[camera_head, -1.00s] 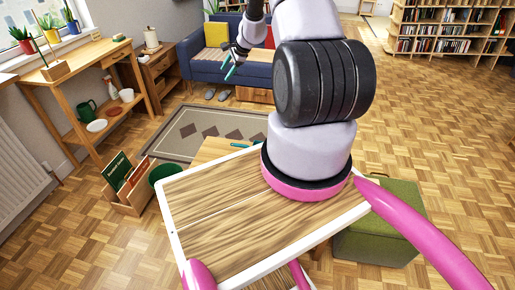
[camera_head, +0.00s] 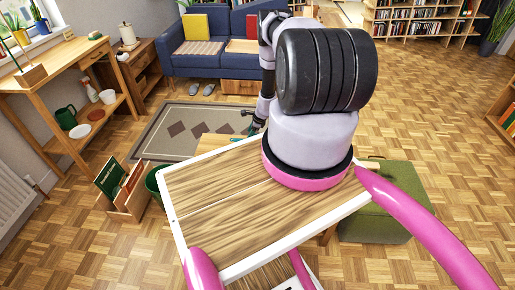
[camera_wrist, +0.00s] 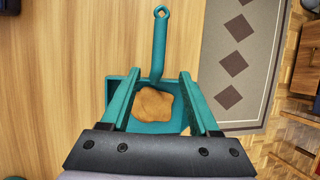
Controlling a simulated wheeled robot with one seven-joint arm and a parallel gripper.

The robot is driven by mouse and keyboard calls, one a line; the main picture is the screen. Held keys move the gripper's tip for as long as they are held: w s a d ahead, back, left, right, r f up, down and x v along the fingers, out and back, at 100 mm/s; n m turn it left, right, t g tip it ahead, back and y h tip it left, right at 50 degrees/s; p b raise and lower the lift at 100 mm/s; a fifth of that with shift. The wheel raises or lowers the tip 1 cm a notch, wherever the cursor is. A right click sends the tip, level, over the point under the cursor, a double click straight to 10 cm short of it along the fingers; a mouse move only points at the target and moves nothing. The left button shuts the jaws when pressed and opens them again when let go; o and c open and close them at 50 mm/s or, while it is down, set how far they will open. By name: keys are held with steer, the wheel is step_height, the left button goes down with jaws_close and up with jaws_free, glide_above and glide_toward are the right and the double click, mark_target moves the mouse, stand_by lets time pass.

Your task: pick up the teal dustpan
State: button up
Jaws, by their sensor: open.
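The teal dustpan (camera_wrist: 148,128) lies on a light wooden surface in the wrist view, its handle (camera_wrist: 160,45) pointing to the top and ending in a ring. A crumpled tan piece (camera_wrist: 154,104) lies in its pan. My gripper (camera_wrist: 160,75) is open, its two teal fingers apart over the pan, one tip on each side of the lower handle. Nothing is between the fingers' grip; the exact height gap cannot be told. In the head view my gripper (camera_head: 251,122) is small, beside a low wooden table mostly hidden by my own body.
A patterned grey rug (camera_wrist: 240,60) lies beside the surface. In the head view a green pouf (camera_head: 380,205) stands at the right, a wooden box of books (camera_head: 125,200) at the left, and a blue sofa (camera_head: 220,60) at the back. Parquet floor is clear at right.

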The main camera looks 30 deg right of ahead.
steer(key=shift+x, duration=3.1)
steer(key=shift+s+f, duration=0.1)
steer(key=shift+s, duration=0.05)
steer(key=shift+c, duration=0.4)
jaws_close()
